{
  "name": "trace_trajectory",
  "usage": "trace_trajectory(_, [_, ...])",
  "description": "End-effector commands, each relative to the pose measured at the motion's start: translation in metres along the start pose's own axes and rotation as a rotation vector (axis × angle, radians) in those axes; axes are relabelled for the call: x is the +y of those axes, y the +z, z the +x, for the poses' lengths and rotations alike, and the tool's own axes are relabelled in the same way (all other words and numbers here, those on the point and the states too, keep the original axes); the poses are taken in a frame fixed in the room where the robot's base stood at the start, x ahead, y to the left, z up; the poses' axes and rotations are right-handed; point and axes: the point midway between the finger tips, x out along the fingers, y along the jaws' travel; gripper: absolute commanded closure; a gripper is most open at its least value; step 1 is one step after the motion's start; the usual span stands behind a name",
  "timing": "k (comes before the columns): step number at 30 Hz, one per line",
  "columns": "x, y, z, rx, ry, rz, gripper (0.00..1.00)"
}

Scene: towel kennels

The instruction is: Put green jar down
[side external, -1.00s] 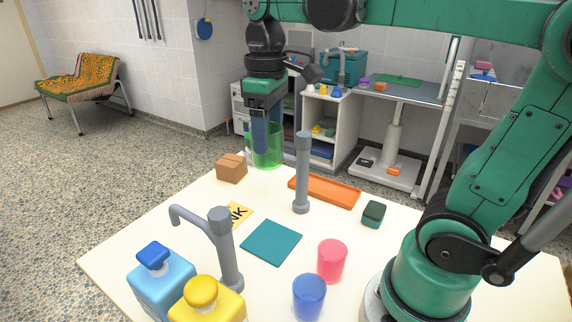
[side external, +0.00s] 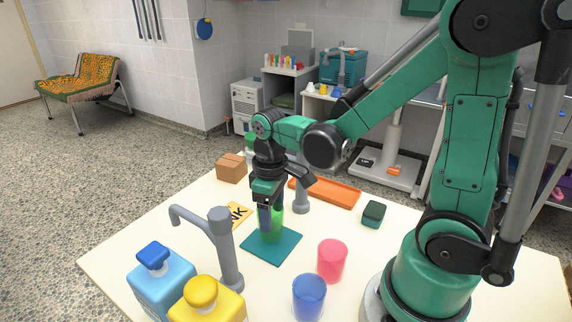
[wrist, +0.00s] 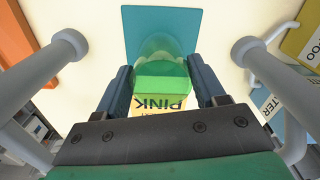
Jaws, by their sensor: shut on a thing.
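The green jar (side external: 277,222) is translucent and upright. My gripper (side external: 268,220) is shut on it, with the fingers on either side of its wall. In the side view the jar is over the far part of the teal mat (side external: 272,248); I cannot tell whether its base touches. In the wrist view the jar (wrist: 162,72) sits between the two fingers (wrist: 161,88), and the mat (wrist: 135,20) shows beyond it. A yellow card (wrist: 150,106) lettered PINK shows below and through the jar.
An orange tray (side external: 335,192), dark green block (side external: 373,214) and brown box (side external: 231,168) lie farther back.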

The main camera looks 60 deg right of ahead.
Motion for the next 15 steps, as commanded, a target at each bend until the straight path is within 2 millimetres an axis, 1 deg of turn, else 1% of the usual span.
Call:
trace_trajectory(1, [0.0,0.0,0.006,0.0,0.0,0.0,0.87])
trace_trajectory(4, [0.0,0.0,0.013,0.0,0.0,0.0,0.87])
trace_trajectory(15, [0.0,0.001,0.017,0.0,0.0,0.0,0.87])
